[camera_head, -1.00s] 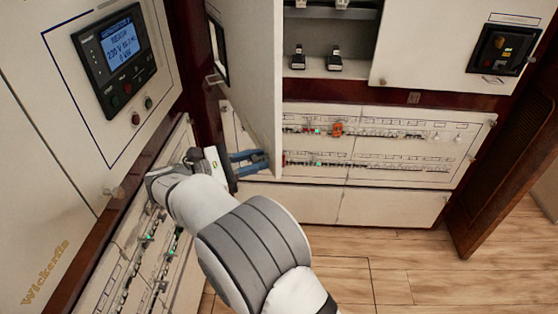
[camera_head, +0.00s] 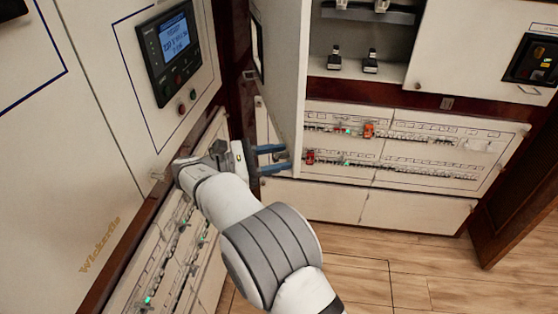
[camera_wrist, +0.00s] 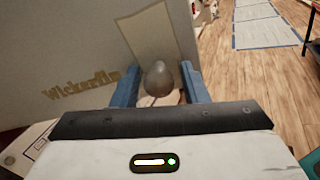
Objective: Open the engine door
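My gripper (camera_head: 272,158) has two blue fingers that are apart, beside the lower part of a white hinged door (camera_head: 283,75) standing out from the back cabinet. In the wrist view the open fingers (camera_wrist: 160,88) point at a white panel (camera_wrist: 90,60) with gold "Wickerfin" lettering. A rounded grey-brown knob (camera_wrist: 158,77) shows between the fingertips; I cannot tell whether they touch it. Which panel is the engine door is not labelled. In the head view another white panel (camera_head: 75,150) with "Wickerfin" lettering and a small knob (camera_head: 157,175) stands at left.
A control display (camera_head: 175,45) is on the left cabinet, above sloping breaker rows (camera_head: 170,255). More breaker rows (camera_head: 400,145) are low on the back cabinet. A dark wooden door (camera_head: 510,215) stands at right. The wooden floor (camera_head: 420,275) is clear.

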